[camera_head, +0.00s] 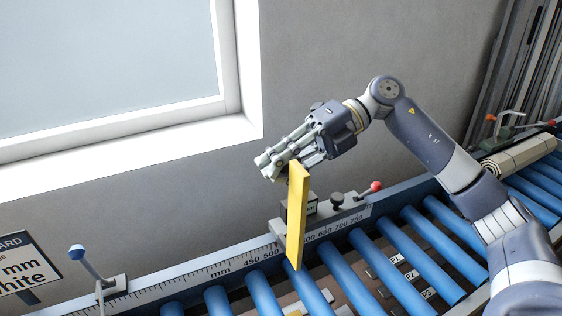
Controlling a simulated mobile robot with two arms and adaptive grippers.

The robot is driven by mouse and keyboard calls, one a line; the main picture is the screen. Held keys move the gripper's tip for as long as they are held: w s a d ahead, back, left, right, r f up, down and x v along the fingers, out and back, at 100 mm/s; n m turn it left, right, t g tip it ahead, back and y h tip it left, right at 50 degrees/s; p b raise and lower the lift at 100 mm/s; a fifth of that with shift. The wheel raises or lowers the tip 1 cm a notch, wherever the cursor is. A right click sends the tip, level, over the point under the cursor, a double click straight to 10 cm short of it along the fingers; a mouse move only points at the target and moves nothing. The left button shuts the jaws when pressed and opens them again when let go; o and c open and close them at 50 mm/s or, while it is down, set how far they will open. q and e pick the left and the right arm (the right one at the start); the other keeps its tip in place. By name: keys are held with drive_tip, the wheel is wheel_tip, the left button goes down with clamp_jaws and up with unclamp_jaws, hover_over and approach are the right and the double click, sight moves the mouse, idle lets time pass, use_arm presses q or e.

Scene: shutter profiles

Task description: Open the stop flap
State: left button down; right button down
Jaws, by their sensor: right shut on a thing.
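The stop flap is most likely the long yellow plate (297,218), which stands upright at the scale rail (225,265) along the back of the roller conveyor. My right gripper (276,166) is at the top end of the yellow plate and is shut on it there. The fingers hide part of that top end. A dark block with a small display (312,206) sits behind the plate on the rail, partly hidden. My left gripper is not in view.
Blue rollers (375,252) fill the front. A blue-knobbed lever (77,252) stands at the left, and a red-knobbed lever (376,186) is right of the plate. The wall and window are behind.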

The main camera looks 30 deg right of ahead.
drive_tip(key=shift+w+r, duration=0.3)
drive_tip(key=shift+r, duration=0.15)
drive_tip(key=c, duration=1.4)
unclamp_jaws()
drive_tip(key=shift+s+a, duration=0.1)
drive_tip(key=shift+c, duration=0.2)
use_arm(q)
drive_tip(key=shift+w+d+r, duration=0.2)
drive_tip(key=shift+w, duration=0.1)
use_arm(e)
drive_tip(key=v, duration=1.1)
drive_tip(key=shift+s+d, duration=0.15)
drive_tip(key=shift+d, duration=0.25)
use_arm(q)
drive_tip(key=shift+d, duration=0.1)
use_arm(e)
drive_tip(key=shift+s, duration=0.1)
